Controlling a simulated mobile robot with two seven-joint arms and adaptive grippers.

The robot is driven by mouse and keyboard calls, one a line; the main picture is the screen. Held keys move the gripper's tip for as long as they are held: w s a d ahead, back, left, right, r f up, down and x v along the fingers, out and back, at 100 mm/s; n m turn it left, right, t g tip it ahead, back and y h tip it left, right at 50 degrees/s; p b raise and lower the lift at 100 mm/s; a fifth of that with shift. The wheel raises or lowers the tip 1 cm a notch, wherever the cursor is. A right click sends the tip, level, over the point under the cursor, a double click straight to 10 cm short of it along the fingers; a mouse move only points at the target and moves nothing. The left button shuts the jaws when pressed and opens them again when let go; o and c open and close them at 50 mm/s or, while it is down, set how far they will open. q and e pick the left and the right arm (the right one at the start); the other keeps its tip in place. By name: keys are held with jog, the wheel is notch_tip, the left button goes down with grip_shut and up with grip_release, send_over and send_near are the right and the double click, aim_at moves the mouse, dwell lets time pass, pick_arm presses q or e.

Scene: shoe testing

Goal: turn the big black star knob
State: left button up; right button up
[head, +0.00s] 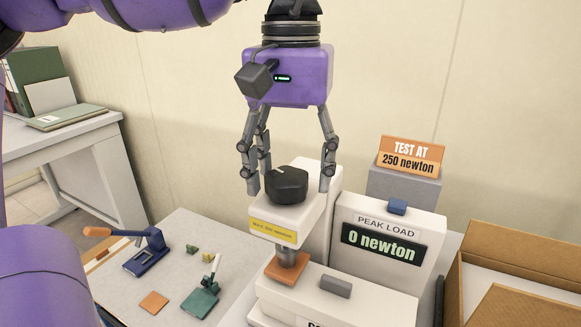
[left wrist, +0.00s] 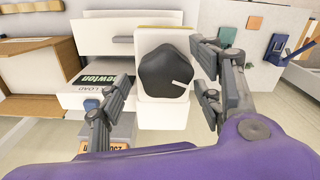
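The big black star knob (head: 286,186) sits on top of the white head of the test machine. It also shows in the left wrist view (left wrist: 163,72), with a white mark near its edge. My left gripper (head: 289,190) points down over the knob, its fingers open on either side of it. In the left wrist view the fingers (left wrist: 157,100) are apart, with gaps between them and the knob. A display on the machine (head: 383,243) reads "PEAK LOAD 0 newton". My right gripper is not in view.
An orange "TEST AT 250 newton" sign (head: 411,155) stands behind the display. A cardboard box (head: 481,243) is at the right. A blue tool (head: 146,252) and a green tool (head: 203,297) stand on the table at the left, with small blocks near them.

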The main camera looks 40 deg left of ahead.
aim_at(290, 175)
pick_arm(q)
jog(key=shift+a, duration=0.1)
jog(key=shift+r, duration=0.25)
notch_tip(290, 175, up, 12)
jog(key=shift+f, duration=0.25)
dwell(0.5)
dwell(1.0)
